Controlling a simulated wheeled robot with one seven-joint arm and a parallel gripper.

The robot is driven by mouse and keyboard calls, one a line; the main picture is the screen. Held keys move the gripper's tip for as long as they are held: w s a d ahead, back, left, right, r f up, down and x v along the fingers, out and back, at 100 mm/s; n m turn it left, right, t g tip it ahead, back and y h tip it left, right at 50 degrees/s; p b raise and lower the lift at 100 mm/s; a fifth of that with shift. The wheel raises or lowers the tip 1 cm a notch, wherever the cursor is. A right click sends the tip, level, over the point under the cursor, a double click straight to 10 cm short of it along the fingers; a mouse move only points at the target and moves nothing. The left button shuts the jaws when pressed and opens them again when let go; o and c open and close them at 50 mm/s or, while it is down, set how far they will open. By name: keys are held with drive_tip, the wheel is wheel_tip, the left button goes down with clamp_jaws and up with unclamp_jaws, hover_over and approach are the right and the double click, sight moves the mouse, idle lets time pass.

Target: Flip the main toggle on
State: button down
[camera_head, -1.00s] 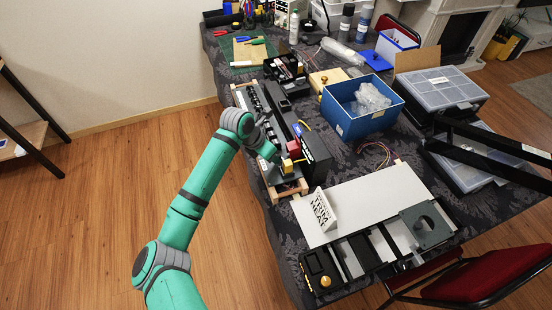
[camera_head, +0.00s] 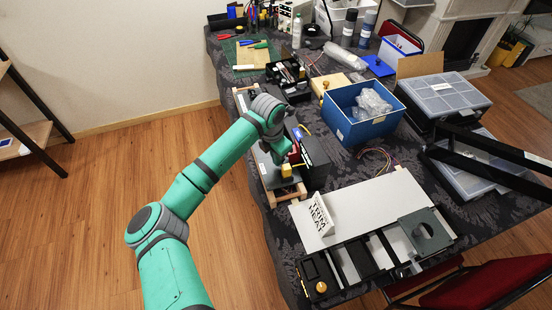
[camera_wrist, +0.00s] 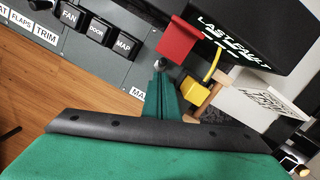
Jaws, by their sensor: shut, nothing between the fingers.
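In the wrist view, a label starting with "MA" (camera_wrist: 138,93) sits on the grey panel (camera_wrist: 118,72), its rest hidden behind my gripper (camera_wrist: 163,90). A red cover (camera_wrist: 181,40) stands out from the panel just beyond the fingertips. A small metallic toggle tip (camera_wrist: 160,63) shows between the cover and my fingers; contact is unclear. My gripper is shut and empty. In the head view, my gripper (camera_head: 283,151) is over the panel beside the red cover (camera_head: 295,155), which it partly hides.
A yellow part (camera_wrist: 195,92) lies right of my fingers. Several black switches labelled FAN, DOOR and MAP (camera_wrist: 124,45) line the panel to the left. A black box marked LAST FAULT (camera_wrist: 245,35) rises behind. A blue bin (camera_head: 341,118) and a white panel (camera_head: 375,203) stand nearby.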

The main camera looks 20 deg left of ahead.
drive_tip(key=shift+d+r, duration=0.1)
drive_tip(key=shift+r, duration=0.7)
drive_tip(key=shift+r, duration=0.1)
wheel_tip(320, 180, up, 10)
drive_tip(key=d, duration=0.1)
drive_tip(key=shift+s, duration=0.2)
drive_tip(key=shift+d, duration=0.1)
idle(0.6)
